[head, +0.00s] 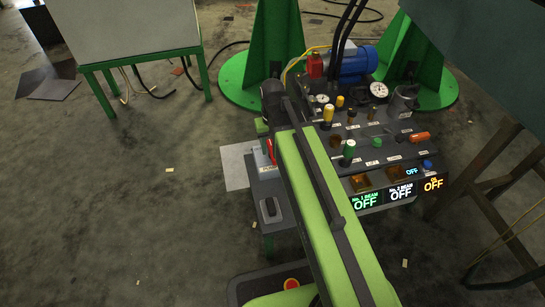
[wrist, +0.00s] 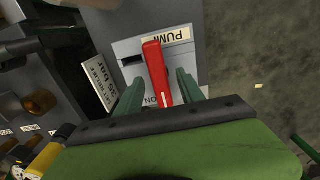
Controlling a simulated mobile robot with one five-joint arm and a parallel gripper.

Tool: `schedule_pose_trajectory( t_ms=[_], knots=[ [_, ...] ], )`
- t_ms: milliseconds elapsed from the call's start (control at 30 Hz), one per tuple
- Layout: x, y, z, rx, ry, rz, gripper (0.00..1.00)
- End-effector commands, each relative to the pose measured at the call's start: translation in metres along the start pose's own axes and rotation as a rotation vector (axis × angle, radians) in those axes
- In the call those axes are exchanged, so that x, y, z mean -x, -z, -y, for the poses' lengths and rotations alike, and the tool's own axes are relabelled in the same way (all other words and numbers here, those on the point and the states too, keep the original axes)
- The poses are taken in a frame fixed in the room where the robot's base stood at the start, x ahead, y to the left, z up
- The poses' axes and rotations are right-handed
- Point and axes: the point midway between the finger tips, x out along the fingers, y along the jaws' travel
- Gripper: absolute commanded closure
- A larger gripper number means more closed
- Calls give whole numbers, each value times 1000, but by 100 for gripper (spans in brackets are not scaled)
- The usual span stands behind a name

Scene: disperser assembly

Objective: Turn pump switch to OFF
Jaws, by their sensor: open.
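The pump switch is a red lever (wrist: 157,72) on a grey plate, seen in the wrist view. A label reading "PUMP" (wrist: 180,36) lies by its far end, and "ON" shows beside its near end, partly hidden. My gripper (wrist: 158,84) is open, with one dark green finger on each side of the lever. Gaps show between the fingers and the lever; I cannot tell whether they touch it. In the head view a small red part of the switch (head: 271,150) shows beside my arm, which hides much of the panel.
The control panel carries gauges, coloured knobs and displays reading "OFF" (head: 365,201). A black switch (head: 270,209) sits at its lower left. Green stands (head: 267,50) and a blue motor (head: 353,65) are behind. A white-topped table (head: 133,30) stands at left; the floor left of the panel is mostly clear.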

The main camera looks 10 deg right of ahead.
Motion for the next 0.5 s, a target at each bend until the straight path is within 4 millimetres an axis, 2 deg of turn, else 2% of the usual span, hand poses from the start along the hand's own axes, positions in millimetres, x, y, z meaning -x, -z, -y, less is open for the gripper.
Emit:
schedule_pose_trajectory(
  t_ms=[33, 300, 500],
  knots=[
    [-8, 0, 0, 0, 0, 0, 55],
    [-6, 0, 0, 0, 0, 0, 55],
    [-6, 0, 0, 0, 0, 0, 79]
  ],
)
